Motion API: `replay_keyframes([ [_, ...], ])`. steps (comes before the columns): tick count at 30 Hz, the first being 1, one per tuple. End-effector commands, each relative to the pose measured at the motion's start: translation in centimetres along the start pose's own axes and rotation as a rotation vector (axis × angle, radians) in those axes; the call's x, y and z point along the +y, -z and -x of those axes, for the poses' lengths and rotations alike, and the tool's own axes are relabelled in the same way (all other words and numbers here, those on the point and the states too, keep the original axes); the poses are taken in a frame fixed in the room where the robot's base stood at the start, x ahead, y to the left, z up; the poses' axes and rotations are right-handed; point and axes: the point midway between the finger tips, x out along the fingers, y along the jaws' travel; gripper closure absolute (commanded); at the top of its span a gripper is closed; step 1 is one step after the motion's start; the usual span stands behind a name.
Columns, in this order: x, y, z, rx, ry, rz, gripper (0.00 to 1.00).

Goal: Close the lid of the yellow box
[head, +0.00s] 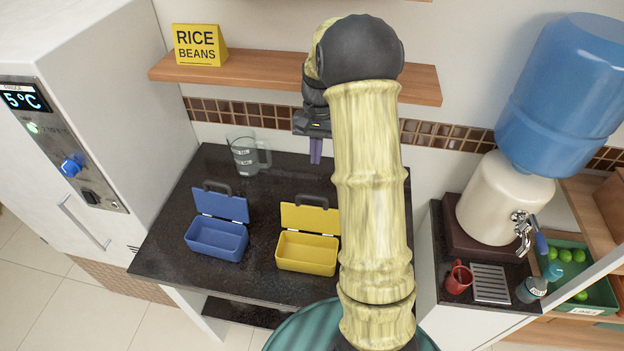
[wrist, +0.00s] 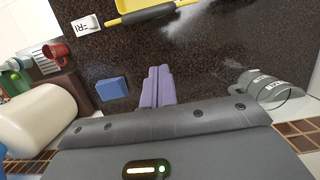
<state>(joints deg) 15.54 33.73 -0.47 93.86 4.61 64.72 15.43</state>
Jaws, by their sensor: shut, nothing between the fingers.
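The yellow box (head: 307,262) stands on the dark counter with its lid (head: 310,219) raised at the back. The lid has a dark handle along its upper edge. In the wrist view, the lid (wrist: 122,19) shows nearly edge-on at the top, with its dark handle facing my side. My gripper (head: 315,158) is above the counter, behind the raised lid and apart from it. Its purple fingers (wrist: 157,86) are together with nothing between them. My arm covers the counter just right of the yellow box.
A blue box (head: 216,240) with a raised lid stands left of the yellow box. A clear measuring jug (head: 245,155) stands at the back left. A shelf (head: 260,70) hangs above. The wrist view shows a blue block (wrist: 112,89) and a white labelled item (wrist: 85,26) on the counter.

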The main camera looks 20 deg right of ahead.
Motion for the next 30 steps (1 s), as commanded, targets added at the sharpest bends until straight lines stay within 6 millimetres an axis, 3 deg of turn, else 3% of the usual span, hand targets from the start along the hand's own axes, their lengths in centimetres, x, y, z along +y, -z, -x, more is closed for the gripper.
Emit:
replay_keyframes([
  [9, 0.1, -0.3, -5.4, -0.005, -0.001, 0.0, 1.0],
  [18, 0.0, -3.6, -5.9, -0.001, 0.001, 0.001, 1.0],
  [30, 0.0, -3.9, -6.2, 0.001, 0.002, 0.0, 1.0],
])
